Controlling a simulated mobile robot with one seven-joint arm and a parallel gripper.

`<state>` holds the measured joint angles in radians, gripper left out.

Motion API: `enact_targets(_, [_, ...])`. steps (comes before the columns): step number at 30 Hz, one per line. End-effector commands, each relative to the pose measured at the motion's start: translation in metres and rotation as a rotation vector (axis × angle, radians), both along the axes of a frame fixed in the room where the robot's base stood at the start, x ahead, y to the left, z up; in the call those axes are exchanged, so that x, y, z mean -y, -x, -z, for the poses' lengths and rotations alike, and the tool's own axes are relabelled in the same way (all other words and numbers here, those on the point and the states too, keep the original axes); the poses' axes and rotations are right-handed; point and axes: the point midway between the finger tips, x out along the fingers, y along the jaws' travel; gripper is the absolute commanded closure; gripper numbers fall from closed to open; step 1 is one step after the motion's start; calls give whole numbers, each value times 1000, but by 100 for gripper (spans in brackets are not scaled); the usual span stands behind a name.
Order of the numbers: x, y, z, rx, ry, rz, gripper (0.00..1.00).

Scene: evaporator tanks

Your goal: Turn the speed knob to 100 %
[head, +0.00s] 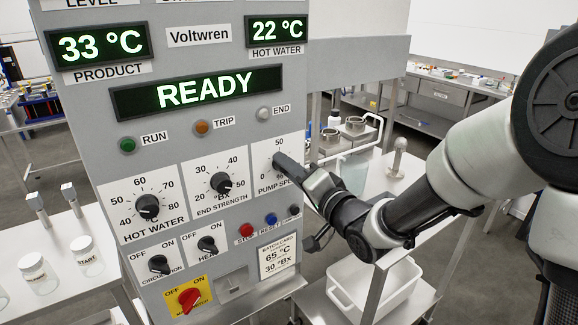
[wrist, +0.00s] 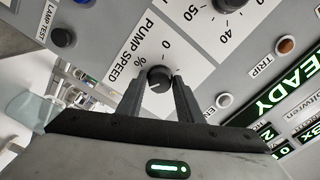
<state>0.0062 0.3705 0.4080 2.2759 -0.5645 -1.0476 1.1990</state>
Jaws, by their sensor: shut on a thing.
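The pump speed dial is a white plate (head: 266,153) at the right edge of the grey control panel. In the wrist view the dark round speed knob (wrist: 159,77) sits between my two fingers, near the 0 and % marks. Its exact setting is hard to read. My gripper (head: 279,161) reaches the dial from the right, and its fingers (wrist: 160,86) are closed around the knob's sides.
The end strength knob (head: 221,184) and hot water knob (head: 147,206) are to the left. Below the dial are a red stop button (head: 247,230) and a blue reset button (head: 271,219). The display (head: 197,92) reads READY. A white bin (head: 375,285) stands below my arm.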

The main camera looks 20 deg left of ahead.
Motion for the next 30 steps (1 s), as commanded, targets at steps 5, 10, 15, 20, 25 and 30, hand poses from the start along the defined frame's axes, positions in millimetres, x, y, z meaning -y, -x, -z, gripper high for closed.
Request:
enact_targets(5, [0,0,1,-8,-5,0,89])
enact_targets(10, [0,0,1,-8,-5,0,90])
enact_targets(15, [0,0,1,-8,-5,0,52])
enact_targets(20, [0,0,0,-7,-5,0,49])
enact_targets(25, [0,0,0,-5,-5,0,49])
enact_targets(30, [-2,-1,0,-5,-5,1,49])
